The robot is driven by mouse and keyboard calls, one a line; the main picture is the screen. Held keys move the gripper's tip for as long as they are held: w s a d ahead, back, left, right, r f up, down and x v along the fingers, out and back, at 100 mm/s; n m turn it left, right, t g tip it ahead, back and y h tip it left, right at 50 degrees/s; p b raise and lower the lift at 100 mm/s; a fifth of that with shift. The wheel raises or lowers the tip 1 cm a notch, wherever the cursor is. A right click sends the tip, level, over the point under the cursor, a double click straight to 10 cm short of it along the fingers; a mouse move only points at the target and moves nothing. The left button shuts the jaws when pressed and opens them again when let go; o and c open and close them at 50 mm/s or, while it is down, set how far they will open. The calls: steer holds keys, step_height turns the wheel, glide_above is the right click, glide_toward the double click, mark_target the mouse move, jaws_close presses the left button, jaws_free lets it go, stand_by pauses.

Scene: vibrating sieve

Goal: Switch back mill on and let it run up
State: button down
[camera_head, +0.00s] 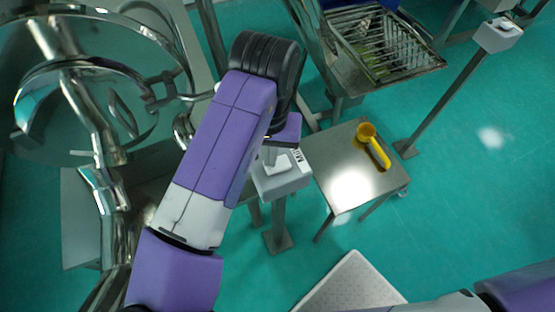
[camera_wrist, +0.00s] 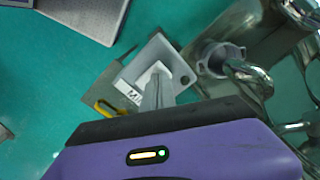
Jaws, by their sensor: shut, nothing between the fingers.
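A grey switch box (camera_head: 284,182) on a steel post stands at the middle of the head view. Its label begins with "Mi" and is partly hidden by my arm. My gripper (camera_head: 270,157) is over the top of this box, pointing down, fingers shut and empty. The box also shows in the wrist view (camera_wrist: 172,60), with the shut fingers (camera_wrist: 157,76) over its white switch part. I cannot tell whether the fingertips touch the switch or what position it is in. A second switch box (camera_head: 497,35) stands on a post at the upper right.
A small steel table (camera_head: 335,190) with a yellow scoop (camera_head: 375,147) stands right of the box. A large steel machine (camera_head: 95,85) fills the left. A steel grated tray (camera_head: 440,62) is at the top. A pale perforated panel (camera_head: 350,290) lies in front. Green floor is open at right.

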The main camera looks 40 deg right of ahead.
steer(key=shift+f+b, duration=0.5)
steer(key=shift+f, duration=0.2)
stand_by(0.3)
steer(key=shift+r+p, duration=3.2)
steer(key=shift+r, duration=0.35)
